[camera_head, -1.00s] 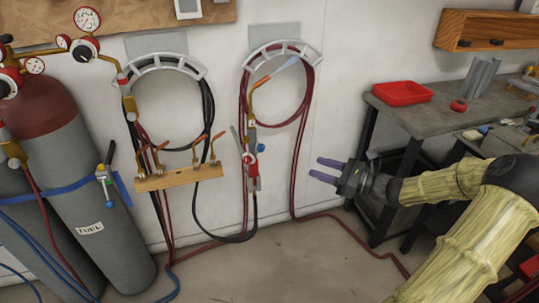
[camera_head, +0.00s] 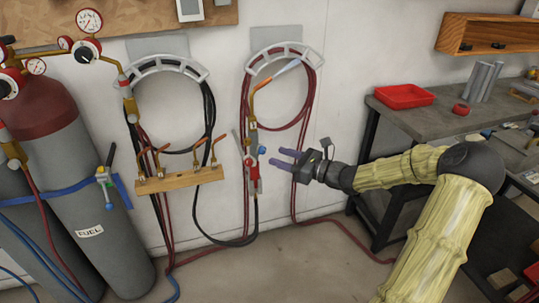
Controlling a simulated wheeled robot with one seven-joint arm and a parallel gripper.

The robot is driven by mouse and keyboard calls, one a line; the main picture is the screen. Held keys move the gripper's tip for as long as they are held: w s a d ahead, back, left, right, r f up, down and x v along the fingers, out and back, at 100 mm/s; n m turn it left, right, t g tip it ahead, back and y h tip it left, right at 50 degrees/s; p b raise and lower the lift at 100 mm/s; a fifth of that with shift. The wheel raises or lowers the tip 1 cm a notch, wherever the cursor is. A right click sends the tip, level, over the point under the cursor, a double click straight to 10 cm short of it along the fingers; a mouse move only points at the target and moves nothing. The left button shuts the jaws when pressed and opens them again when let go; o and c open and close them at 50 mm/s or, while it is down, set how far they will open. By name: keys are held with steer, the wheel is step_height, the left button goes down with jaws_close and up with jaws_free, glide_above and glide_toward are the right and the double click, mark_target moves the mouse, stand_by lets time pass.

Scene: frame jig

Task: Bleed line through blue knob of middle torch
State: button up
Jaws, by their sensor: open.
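A torch (camera_head: 250,125) hangs upright on the right wall hanger, with a brass neck and a red valve body. A small blue knob (camera_head: 262,150) sticks out on its right side. My gripper (camera_head: 276,156) points left, with its two purple fingers apart and nothing between them. The fingertips are just right of the blue knob and slightly below it. I cannot tell from this view whether they touch it or how far they are in depth.
Red hoses (camera_head: 306,110) hang behind the torch. A wooden rack (camera_head: 178,181) with several copper tips is to the left, near grey cylinders (camera_head: 95,235). A workbench (camera_head: 440,118) with a red tray (camera_head: 404,96) stands right, beside my arm.

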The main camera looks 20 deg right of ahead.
mark_target(262, 150)
steer(key=x, duration=0.4)
steer(key=shift+w+a, duration=0.2)
steer(key=c, duration=1)
